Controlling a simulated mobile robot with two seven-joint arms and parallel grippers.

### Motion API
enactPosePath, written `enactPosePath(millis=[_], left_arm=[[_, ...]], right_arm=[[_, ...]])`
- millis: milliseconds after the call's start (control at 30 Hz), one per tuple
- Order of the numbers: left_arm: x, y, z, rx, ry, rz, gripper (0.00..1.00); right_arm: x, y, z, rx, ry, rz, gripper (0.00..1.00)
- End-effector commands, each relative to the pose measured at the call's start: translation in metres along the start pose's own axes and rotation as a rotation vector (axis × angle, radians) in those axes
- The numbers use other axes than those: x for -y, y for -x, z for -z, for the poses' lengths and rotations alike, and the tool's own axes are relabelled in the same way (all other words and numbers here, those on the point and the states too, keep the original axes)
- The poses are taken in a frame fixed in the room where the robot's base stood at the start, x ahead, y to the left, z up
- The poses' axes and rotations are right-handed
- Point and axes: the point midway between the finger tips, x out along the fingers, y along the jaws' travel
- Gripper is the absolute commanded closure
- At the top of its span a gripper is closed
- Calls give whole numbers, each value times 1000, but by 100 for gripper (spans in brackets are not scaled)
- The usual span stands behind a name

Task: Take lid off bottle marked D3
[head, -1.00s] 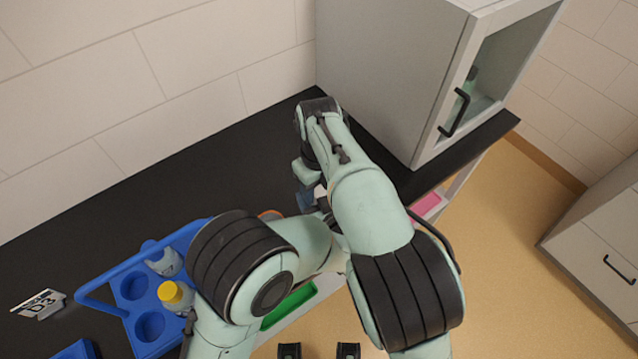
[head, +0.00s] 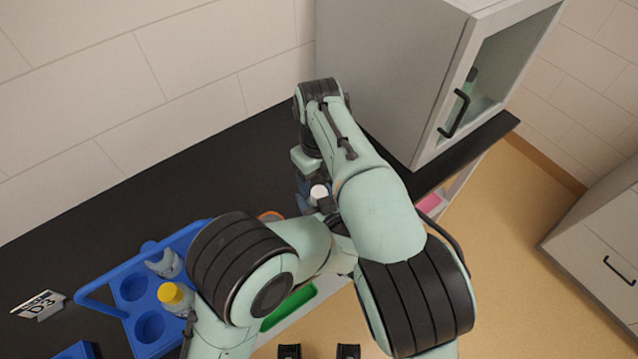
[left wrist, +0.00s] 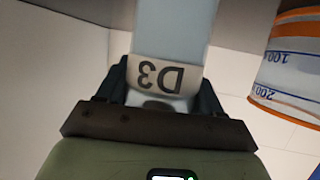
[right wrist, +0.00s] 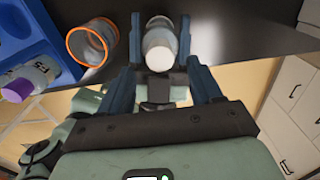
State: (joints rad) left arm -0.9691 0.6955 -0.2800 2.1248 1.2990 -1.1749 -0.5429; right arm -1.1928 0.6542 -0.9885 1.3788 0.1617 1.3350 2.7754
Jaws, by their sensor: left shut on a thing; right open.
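The bottle marked D3 (left wrist: 175,35) shows in the left wrist view with its label (left wrist: 158,77) close to the camera. My left gripper (left wrist: 165,85) is shut on it, a finger on each side. In the right wrist view the bottle's white lid (right wrist: 158,45) lies between the blue fingers of my right gripper (right wrist: 160,25). That gripper is open, and gaps show beside the lid. In the head view the white lid (head: 319,191) shows beside my right gripper (head: 308,190). My left gripper is mostly hidden there by my arms.
A blue rack (head: 119,312) with a yellow-capped bottle (head: 172,295) stands at left on the black counter (head: 200,190). A card (head: 38,305) lies beside it. An orange-rimmed beaker (right wrist: 92,42) and purple-capped bottle (right wrist: 22,85) are near. A grey cabinet (head: 385,70) stands behind.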

Motion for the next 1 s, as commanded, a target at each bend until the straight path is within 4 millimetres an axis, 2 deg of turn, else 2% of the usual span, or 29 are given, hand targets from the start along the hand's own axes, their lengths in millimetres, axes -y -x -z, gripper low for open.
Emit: enactPosePath(millis=[167,300,400,567,800,1000], left_arm=[[0,0,1,-1,1,0,100],[0,0,1,-1,1,0,100],[0,0,1,-1,1,0,100],[0,0,0,-1,1,0,100],[0,0,0,-1,1,0,100],[0,0,1,-1,1,0,100]], right_arm=[[0,14,0,3,1,1,38],[0,36,0,3,0,1,38],[0,40,1,-1,0,0,38],[0,22,1,-5,0,-1,38],[0,-16,2,-5,-1,-1,38],[0,-35,1,-3,1,-1,38]])
